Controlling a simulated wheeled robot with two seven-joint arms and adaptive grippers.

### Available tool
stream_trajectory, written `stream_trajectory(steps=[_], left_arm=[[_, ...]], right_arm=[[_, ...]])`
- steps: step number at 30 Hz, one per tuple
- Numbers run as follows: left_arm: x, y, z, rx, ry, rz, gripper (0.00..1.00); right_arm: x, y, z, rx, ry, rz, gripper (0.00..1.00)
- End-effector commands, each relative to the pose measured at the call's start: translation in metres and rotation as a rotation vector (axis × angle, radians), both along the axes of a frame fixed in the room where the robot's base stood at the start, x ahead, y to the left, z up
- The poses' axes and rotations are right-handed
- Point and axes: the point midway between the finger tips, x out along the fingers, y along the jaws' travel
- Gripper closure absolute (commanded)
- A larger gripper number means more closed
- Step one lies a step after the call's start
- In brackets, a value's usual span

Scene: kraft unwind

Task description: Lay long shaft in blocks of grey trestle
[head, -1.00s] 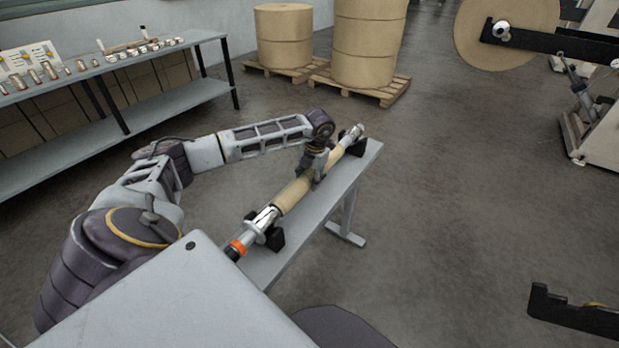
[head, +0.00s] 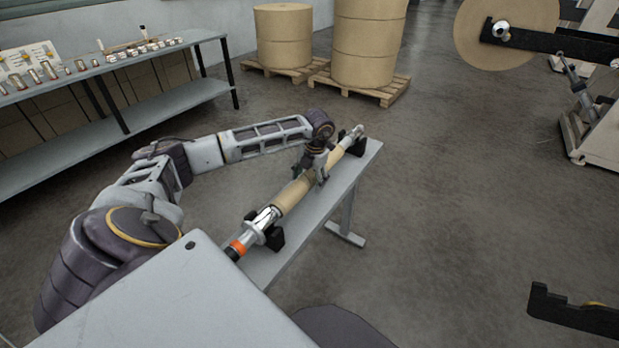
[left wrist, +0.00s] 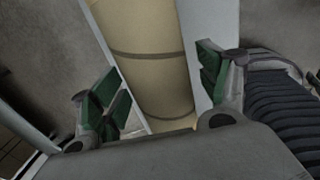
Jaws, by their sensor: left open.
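The long shaft (head: 263,217) carries a tan core (head: 294,193) and has an orange band near its near end. It lies lengthwise over the grey trestle (head: 338,188), at the near black block (head: 275,238) and the far black block (head: 357,134). Whether it is fully seated in them is hard to tell. My left gripper (head: 321,180) is over the far half of the core. In the left wrist view its green-padded fingers (left wrist: 165,85) are open, one on each side of the tan core (left wrist: 150,60), with gaps visible. My right gripper is not in view.
A bench (head: 165,58) with small metal parts stands at the back left. Paper rolls (head: 283,38) sit on pallets (head: 380,90) behind the trestle. A machine with a roll on a black arm (head: 560,42) is at the upper right.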

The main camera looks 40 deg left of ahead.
Motion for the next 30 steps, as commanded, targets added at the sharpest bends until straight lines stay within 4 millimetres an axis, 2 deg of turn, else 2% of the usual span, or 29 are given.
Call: stream_trajectory(steps=[5, 11, 24, 30], left_arm=[[0.001, 0.0, 0.007, 0.0, -0.004, 0.0, 0.24], [0.003, -0.003, 0.025, -0.001, -0.007, 0.0, 0.24], [0.004, -0.011, 0.089, -0.001, -0.009, 0.001, 0.24], [0.004, -0.014, 0.111, 0.0, -0.008, 0.001, 0.24]], right_arm=[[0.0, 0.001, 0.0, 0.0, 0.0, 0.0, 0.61], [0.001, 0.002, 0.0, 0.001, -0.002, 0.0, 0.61], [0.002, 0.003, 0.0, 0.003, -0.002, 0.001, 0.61], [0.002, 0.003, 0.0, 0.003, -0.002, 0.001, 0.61]])
